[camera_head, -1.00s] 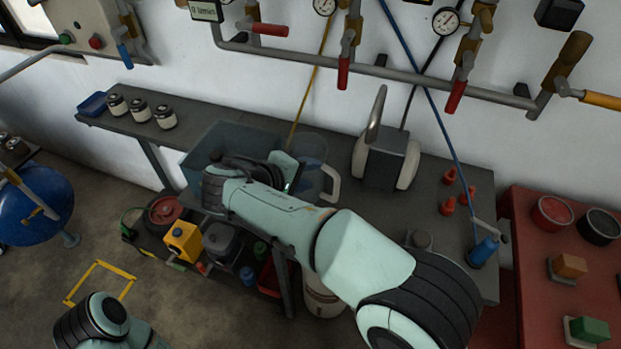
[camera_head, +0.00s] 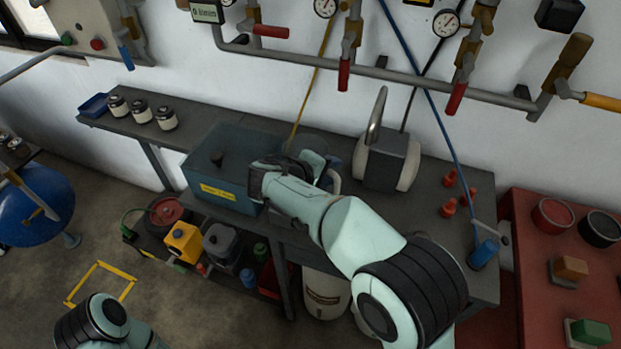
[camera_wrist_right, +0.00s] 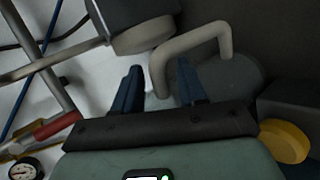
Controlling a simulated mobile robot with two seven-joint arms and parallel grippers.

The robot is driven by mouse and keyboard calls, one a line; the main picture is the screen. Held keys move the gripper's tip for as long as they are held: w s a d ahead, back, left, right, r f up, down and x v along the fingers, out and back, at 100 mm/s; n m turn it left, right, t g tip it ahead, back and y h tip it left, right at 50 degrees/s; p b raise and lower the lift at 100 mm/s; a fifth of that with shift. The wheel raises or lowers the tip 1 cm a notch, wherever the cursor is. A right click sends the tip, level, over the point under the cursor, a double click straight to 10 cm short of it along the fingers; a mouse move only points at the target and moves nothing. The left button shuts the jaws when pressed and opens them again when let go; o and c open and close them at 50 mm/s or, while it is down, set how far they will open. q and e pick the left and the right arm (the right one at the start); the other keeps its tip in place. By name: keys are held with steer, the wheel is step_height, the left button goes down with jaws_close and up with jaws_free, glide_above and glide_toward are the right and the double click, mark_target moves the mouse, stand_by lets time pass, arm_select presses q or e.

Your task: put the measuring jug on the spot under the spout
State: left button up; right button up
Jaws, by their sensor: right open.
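The measuring jug is a clear jug with a pale grey handle, standing on the dark bench. In the head view it is mostly hidden behind my right gripper (camera_head: 312,160), with only part of its handle (camera_head: 336,182) showing. In the right wrist view the jug's body (camera_wrist_right: 232,75) and handle (camera_wrist_right: 196,40) are close ahead. My right gripper (camera_wrist_right: 160,88) is open, with the handle's near end between its two blue fingers; contact is not clear. My left arm (camera_head: 100,320) shows at the bottom left, but its gripper is out of view. I cannot make out the spout or its spot.
A teal box (camera_head: 228,150) stands left of my right gripper. A grey machine with a tall handle (camera_head: 388,158) is close on the right. Small red cones (camera_head: 448,207) and a blue fitting (camera_head: 482,253) are farther right. Jars (camera_head: 140,111) stand at the left end.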

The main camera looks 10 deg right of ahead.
jaws_close()
steer(key=shift+r, duration=0.1)
